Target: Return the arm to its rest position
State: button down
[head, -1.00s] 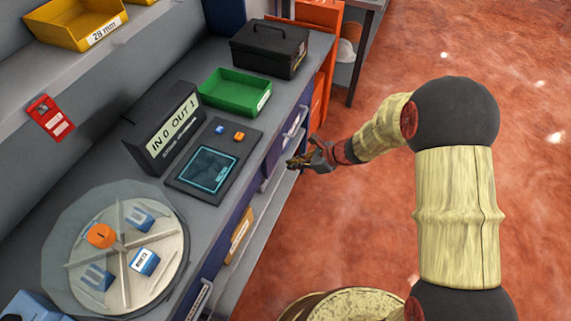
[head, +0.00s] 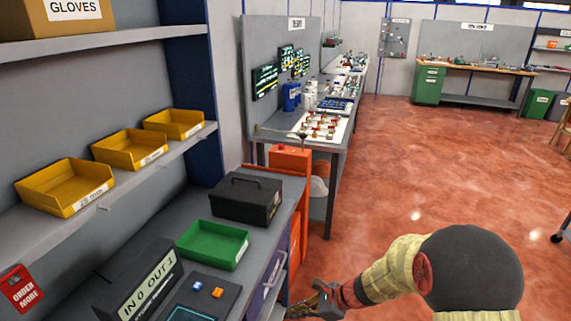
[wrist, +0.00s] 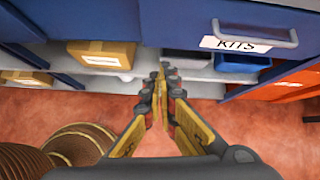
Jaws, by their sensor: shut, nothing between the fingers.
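My gripper (head: 318,301) is at the bottom of the head view, in the air just right of the workbench (head: 299,196) front. In the wrist view my gripper (wrist: 162,75) is shut, its fingers together with nothing between them. It points toward the bench's lower shelf (wrist: 200,88), below a blue drawer (wrist: 190,20) labelled KITS. I cannot tell the exact gap to the bench front. My arm (head: 395,274) stretches in from the lower right over the red floor.
On the bench stand a green tray (head: 213,244), a black toolbox (head: 246,199) and a counter display (head: 140,283). An orange cabinet (head: 290,161) stands beyond the bench end. Cardboard boxes (wrist: 102,53) sit under the bench.

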jog(key=s+d+r+n+g+h, duration=0.1)
jog(key=s+d+r+n+g, duration=0.15)
jog(key=s+n, duration=0.4)
jog(key=s+d+r+n+g+h, duration=0.1)
jog(key=s+d+r+n+h, duration=0.15)
jog(key=s+n, duration=0.35)
jog(key=s+d+r+n+t+h, duration=0.1)
jog(key=s+d+r+n+t, duration=0.1)
jog(key=r, duration=0.5)
jog(key=s+d+r+n+t+h, duration=0.2)
jog(key=s+d+r, duration=0.3)
jog(key=r, duration=0.3)
jog(key=s+d+r+n+t+h, duration=0.2)
jog(key=s+d+r+n, duration=0.1)
jog(key=r, duration=0.4)
jog(key=shift+s+d+r+n+t, duration=0.3)
jog(key=shift+s+n+t, duration=0.05)
jog(key=shift+s, duration=0.4)
